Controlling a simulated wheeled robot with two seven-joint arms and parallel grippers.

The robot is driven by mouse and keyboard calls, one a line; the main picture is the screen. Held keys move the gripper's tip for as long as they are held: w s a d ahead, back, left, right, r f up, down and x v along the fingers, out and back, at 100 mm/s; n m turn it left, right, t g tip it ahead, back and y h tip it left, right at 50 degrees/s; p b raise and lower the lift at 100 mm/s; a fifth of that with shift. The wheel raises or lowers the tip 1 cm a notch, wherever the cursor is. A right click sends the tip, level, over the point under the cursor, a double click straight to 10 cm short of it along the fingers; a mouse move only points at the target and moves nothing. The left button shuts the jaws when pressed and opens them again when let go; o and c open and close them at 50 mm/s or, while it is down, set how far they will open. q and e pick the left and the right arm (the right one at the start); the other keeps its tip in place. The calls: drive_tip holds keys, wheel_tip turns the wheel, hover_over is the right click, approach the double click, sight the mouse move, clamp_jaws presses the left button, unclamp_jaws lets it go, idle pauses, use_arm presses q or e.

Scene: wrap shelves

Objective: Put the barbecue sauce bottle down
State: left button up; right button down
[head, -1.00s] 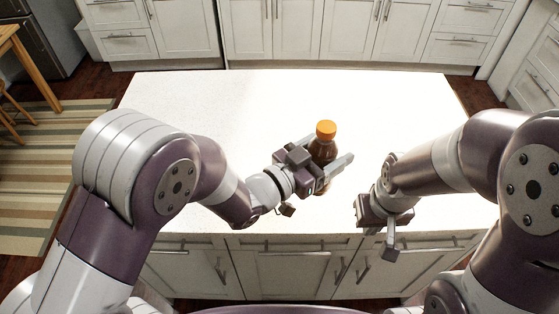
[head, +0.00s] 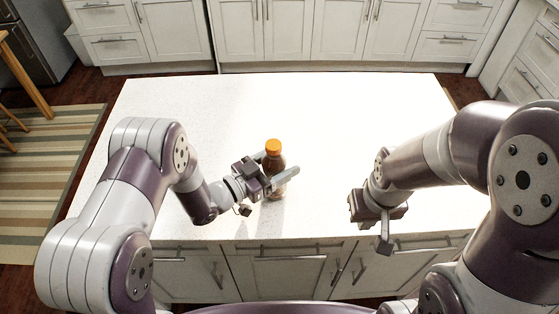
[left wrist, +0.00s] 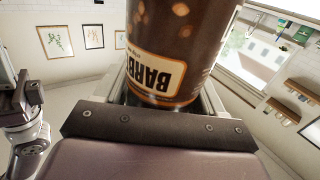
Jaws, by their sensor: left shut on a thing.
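The barbecue sauce bottle (head: 274,161) is dark brown with an orange cap and stands roughly upright over the white countertop. My left gripper (head: 277,170) is shut on the bottle, with a finger on either side of its body. In the left wrist view the bottle (left wrist: 180,40) fills the top middle between the fingers, and its label reads "BARB" upside down. I cannot tell whether its base touches the counter. My right gripper (head: 380,220) is over the counter's front right part, apart from the bottle; its fingers are too unclear to judge.
The white island countertop (head: 330,110) is bare around the bottle, with wide free room behind it and to both sides. Its front edge runs just below my grippers. White cabinets (head: 290,30) stand along the back, and a striped rug (head: 40,180) lies at left.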

use_arm(q)
drive_tip(key=shift+w, duration=0.1)
drive_tip(key=shift+f, duration=0.15)
drive_tip(key=o, duration=1.4)
